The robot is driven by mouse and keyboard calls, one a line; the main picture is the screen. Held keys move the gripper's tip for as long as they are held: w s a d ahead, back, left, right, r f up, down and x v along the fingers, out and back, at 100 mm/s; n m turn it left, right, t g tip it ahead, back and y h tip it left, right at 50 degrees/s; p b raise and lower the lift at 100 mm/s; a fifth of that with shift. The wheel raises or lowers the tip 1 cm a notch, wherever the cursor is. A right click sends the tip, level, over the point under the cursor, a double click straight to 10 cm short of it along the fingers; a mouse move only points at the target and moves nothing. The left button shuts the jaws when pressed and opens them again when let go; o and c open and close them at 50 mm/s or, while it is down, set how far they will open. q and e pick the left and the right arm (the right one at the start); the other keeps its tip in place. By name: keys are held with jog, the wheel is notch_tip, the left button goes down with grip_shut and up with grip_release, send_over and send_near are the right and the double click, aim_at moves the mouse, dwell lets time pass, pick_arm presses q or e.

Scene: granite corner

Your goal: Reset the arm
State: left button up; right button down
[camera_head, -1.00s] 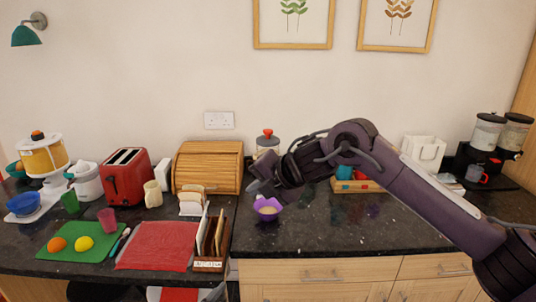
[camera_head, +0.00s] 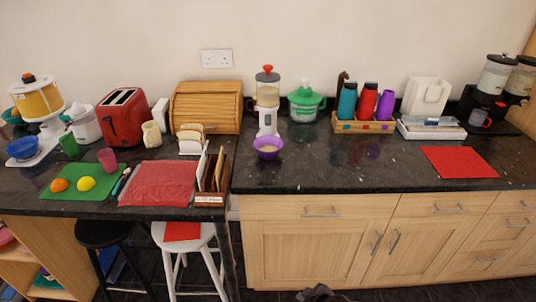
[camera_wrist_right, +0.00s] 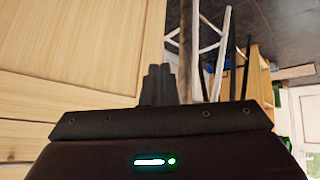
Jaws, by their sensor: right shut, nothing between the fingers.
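My right gripper (camera_head: 316,293) shows only as a small dark shape at the bottom edge of the head view, below the worktop and in front of the cabinets. In the right wrist view its dark fingers (camera_wrist_right: 159,84) are together with nothing between them. Most of the right arm is out of the head view. My left gripper is in neither view.
A white stool (camera_head: 181,236) and a black stool (camera_head: 103,233) stand at the left. Floor shows near the gripper.

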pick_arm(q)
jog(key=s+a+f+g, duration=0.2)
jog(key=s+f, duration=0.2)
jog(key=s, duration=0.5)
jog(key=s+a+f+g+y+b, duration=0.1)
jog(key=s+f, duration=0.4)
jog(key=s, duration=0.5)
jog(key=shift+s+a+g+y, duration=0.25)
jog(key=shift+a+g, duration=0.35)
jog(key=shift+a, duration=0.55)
pick_arm(e)
jog(key=s+d+f+m+g+h, duration=0.1)
jog(key=s+d+f, duration=0.3)
jog(key=s, duration=0.9)
jog(key=s+d+f+m+g+h, duration=0.2)
jog(key=s+f, duration=0.6)
jog(key=s, duration=0.6)
jog(key=s+d+f+m+g+h, duration=0.1)
jog(key=s+d+f+m, duration=0.3)
jog(key=s, duration=1)
notch_tip(320, 180, down, 3)
jog(key=shift+s+d+f+g+h, duration=0.1)
jog(key=shift+s+d+g+h, duration=0.2)
jog(key=shift+d+g, duration=0.55)
